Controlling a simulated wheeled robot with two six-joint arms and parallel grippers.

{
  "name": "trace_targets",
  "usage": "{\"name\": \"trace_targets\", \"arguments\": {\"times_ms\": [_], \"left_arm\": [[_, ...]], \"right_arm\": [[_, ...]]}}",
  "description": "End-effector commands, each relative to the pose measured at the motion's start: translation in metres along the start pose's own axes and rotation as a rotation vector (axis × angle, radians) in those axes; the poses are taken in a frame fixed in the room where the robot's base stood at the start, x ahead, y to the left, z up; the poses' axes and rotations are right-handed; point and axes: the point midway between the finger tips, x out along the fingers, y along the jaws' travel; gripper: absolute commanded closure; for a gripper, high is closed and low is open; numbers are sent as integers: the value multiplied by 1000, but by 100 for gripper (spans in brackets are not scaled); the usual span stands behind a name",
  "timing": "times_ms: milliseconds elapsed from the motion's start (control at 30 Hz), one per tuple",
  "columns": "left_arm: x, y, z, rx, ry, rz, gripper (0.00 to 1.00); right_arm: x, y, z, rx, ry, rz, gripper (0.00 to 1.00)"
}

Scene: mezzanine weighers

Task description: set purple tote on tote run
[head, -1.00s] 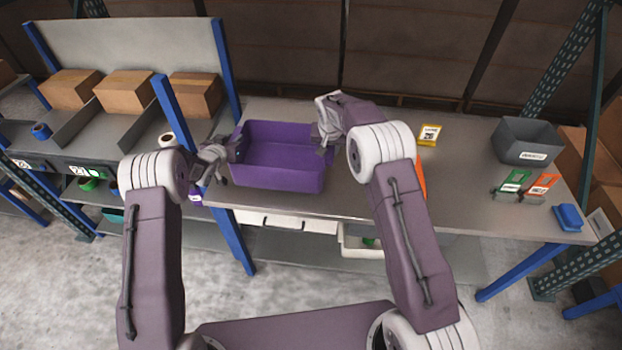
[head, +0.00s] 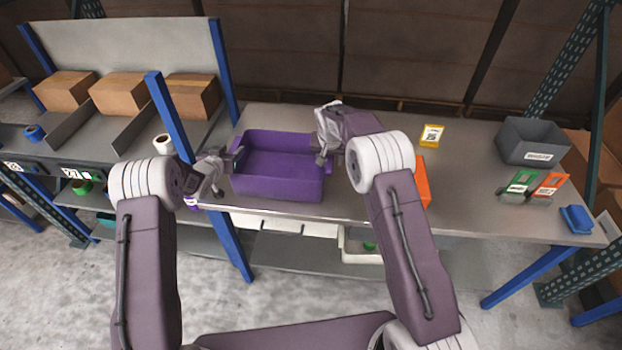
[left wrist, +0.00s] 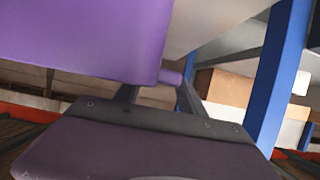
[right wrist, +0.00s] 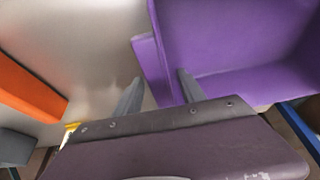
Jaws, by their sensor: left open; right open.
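The purple tote (head: 277,187) is an open, upright box over the left part of the grey table (head: 465,200), near its front edge. It appears to rest there. My left gripper (head: 232,161) is open at the tote's left end; in the left wrist view a small purple tab (left wrist: 170,77) shows between its fingers. My right gripper (head: 323,155) is open at the right end. In the right wrist view its fingers (right wrist: 158,92) stand on either side of the tote's wall. No label marks the tote run, so I cannot tell which surface it is.
Lanes with cardboard boxes (head: 122,96) stand at the left, beyond a blue post (head: 172,118). An orange item (head: 422,180) is partly behind my right arm. A yellow card (head: 431,136), a grey bin (head: 532,143) and a blue item (head: 575,219) are further right.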

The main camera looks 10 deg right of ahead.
Motion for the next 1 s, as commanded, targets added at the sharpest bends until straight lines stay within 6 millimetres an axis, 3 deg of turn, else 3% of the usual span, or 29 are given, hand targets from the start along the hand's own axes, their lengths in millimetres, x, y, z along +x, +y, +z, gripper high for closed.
{"name": "trace_targets", "arguments": {"times_ms": [200,400,733,1000], "left_arm": [[-53,-1,-1,-1,1,-2,53],[-91,0,0,0,0,-1,53],[-102,0,0,1,1,0,53],[-102,0,0,1,1,0,53]], "right_arm": [[0,0,0,0,0,0,53],[0,0,0,0,0,0,53],[-6,0,0,0,1,0,53],[-71,-1,-1,0,4,-2,53]]}}
